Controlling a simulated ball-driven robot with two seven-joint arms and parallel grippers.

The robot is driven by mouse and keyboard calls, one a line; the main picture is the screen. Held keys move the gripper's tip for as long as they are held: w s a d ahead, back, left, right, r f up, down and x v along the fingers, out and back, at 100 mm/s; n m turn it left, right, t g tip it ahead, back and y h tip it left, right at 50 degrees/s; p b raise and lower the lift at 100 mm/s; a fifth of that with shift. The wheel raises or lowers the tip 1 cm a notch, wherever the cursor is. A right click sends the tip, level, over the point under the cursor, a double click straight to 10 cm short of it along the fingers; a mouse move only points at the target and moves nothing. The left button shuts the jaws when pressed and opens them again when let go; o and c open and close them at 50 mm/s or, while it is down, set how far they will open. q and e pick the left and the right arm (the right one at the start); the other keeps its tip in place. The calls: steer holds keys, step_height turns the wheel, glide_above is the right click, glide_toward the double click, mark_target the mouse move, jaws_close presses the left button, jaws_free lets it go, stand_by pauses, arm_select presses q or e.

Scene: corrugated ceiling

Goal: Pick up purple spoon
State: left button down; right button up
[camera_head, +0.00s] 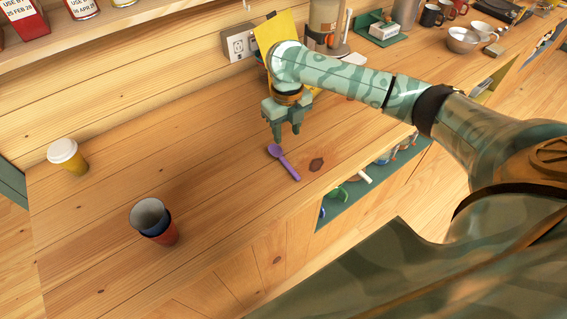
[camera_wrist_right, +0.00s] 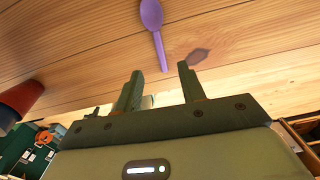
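The purple spoon (camera_head: 284,162) lies flat on the wooden counter (camera_head: 110,235), its bowl to the upper left and its handle towards the front edge. My right gripper (camera_head: 286,138) hangs above the counter just beyond the spoon's bowl, fingers pointing down. In the right wrist view the spoon (camera_wrist_right: 153,35) shows ahead of the gripper (camera_wrist_right: 160,85), whose two fingers are apart with nothing between them. The spoon is clear of the fingers. My left gripper is in neither view.
Stacked cups (camera_head: 152,220) stand at the front left, and a yellow cup with a white lid (camera_head: 67,155) at the far left. A socket box (camera_head: 239,44) and a yellow board (camera_head: 272,32) stand behind the gripper. An open shelf (camera_head: 345,205) lies below the front edge. The counter around the spoon is clear.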

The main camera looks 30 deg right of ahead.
steer(key=b, duration=0.2)
glide_above(286, 162)
step_height(286, 162, down, 6)
steer(key=shift+f, duration=0.1)
step_height(286, 162, down, 5)
steer(key=shift+f+b, duration=0.15)
steer(key=shift+b, duration=0.6)
steer(key=shift+c, duration=0.7)
jaws_close()
